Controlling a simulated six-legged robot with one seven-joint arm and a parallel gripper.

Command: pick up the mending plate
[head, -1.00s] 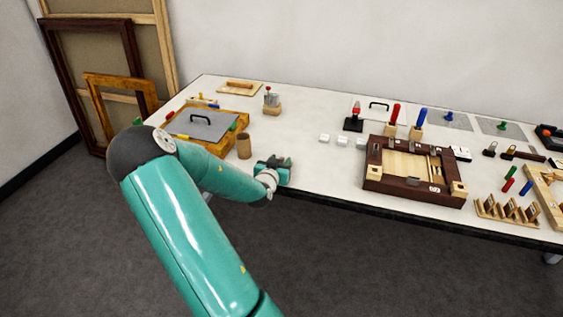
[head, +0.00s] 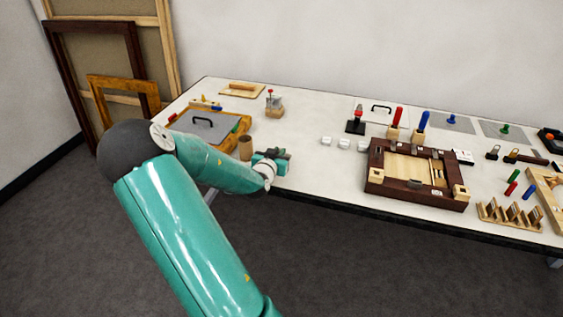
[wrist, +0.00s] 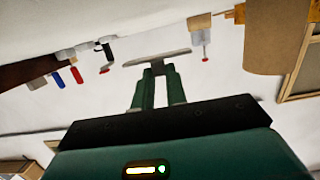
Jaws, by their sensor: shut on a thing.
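My gripper (head: 276,157) is over the front edge of the white table, right of the brown cylinder. In the wrist view its two green fingers (wrist: 159,78) are shut on a flat, narrow grey bar, which I take as the mending plate (wrist: 157,58). The plate lies across the fingertips and sticks out on both sides. In the head view it is too small and too covered by the gripper to make out clearly. I cannot tell the gap between the plate and the tabletop.
The brown cylinder (head: 245,148) stands close left of my gripper. A wooden frame with a grey sheet (head: 204,128) lies behind it. A dark wooden frame (head: 376,183) and small white blocks (head: 344,144) are to the right. The table (head: 312,172) between is clear.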

